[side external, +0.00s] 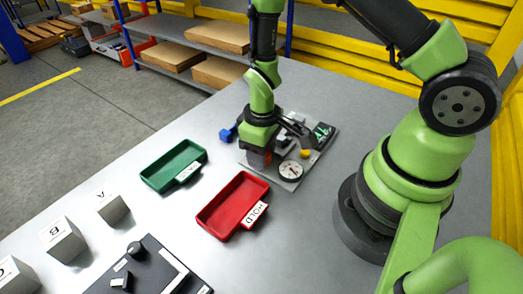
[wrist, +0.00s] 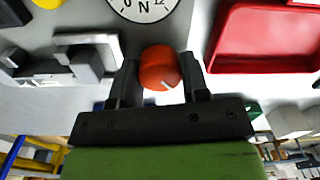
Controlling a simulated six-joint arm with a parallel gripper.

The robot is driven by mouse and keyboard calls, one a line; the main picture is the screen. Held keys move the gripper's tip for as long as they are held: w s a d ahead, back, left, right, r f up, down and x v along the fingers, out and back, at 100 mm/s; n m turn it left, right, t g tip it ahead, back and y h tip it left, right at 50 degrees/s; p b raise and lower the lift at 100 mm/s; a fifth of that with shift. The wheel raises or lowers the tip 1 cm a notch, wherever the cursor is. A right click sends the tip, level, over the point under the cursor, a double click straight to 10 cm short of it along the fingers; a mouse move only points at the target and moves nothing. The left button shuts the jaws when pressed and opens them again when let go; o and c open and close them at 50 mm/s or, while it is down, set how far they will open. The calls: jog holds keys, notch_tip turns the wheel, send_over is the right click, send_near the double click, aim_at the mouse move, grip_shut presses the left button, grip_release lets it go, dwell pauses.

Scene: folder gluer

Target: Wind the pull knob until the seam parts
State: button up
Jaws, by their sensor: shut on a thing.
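In the wrist view, the orange-red pull knob (wrist: 158,68) sits between the two black fingers of my gripper (wrist: 160,80), which is shut on it. A small light mark shows on the knob's face. In the side view, my gripper (side external: 258,155) points down at the near left edge of the grey fixture plate (side external: 288,185), and the knob is mostly hidden there. A round white dial (side external: 291,171) stands on the plate beside my gripper and shows partly in the wrist view (wrist: 143,6). I cannot make out the seam.
A red tray (side external: 205,215) marked HOLD lies near the plate, and a green tray (side external: 150,177) lies farther left. A blue object (side external: 228,134) is behind my gripper. Blocks A (side external: 113,209) and B (side external: 63,243) stand at left. A dark panel (side external: 100,288) lies in front.

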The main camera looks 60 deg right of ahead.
jog(key=shift+m, duration=0.6)
jog(key=o, duration=0.7)
jog(key=shift+c, duration=0.2)
jog(key=shift+d+r, duration=0.1)
jog(key=shift+r, duration=3.95)
